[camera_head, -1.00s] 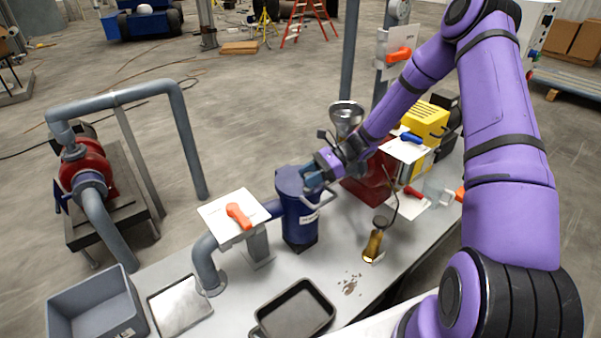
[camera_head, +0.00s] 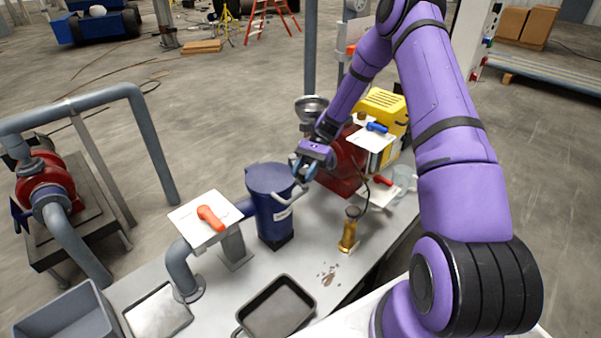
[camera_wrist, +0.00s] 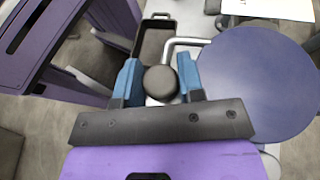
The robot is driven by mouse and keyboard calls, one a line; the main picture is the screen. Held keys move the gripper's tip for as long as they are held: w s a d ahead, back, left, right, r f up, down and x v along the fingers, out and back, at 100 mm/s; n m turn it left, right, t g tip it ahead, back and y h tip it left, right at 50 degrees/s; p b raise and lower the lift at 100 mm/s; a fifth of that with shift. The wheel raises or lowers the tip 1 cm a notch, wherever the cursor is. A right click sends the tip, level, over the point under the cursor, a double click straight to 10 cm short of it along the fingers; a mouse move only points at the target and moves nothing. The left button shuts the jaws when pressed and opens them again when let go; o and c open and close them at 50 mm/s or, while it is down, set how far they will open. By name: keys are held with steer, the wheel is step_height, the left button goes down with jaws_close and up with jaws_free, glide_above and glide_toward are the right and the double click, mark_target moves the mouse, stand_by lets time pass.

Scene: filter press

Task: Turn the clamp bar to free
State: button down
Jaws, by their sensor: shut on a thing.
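The blue filter vessel (camera_head: 270,205) stands on the bench with a round blue lid (camera_wrist: 265,80). The clamp bar (camera_head: 287,197) is a thin, bent silver bar at the vessel's right side. In the wrist view the clamp bar (camera_wrist: 185,42) runs from beside the lid and bends toward a dark round knob (camera_wrist: 160,83). My gripper (camera_head: 300,170) is beside the lid's right edge. In the wrist view my gripper (camera_wrist: 160,78) has its blue fingers on both sides of the knob, shut on it. The bar's far end is hidden by the lid.
A white plate with an orange handle (camera_head: 210,218) stands left of the vessel. A black pan (camera_head: 277,308), a brass-coloured tool (camera_head: 349,230) and a grey bin (camera_head: 68,318) are nearer. A red machine (camera_head: 340,170) and yellow box (camera_head: 384,108) stand behind my gripper.

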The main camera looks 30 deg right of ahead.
stand_by(0.3)
steer(key=c, duration=0.7)
jaws_free()
steer(key=shift+c, duration=0.2)
steer(key=shift+r, duration=0.45)
step_height(320, 180, up, 3)
steer(key=shift+f, duration=0.1)
steer(key=s+a+r, duration=0.1)
steer(key=s+a, duration=0.1)
steer(key=s, duration=1.3)
steer(key=shift+s, duration=0.4)
steer(key=shift+r, duration=0.1)
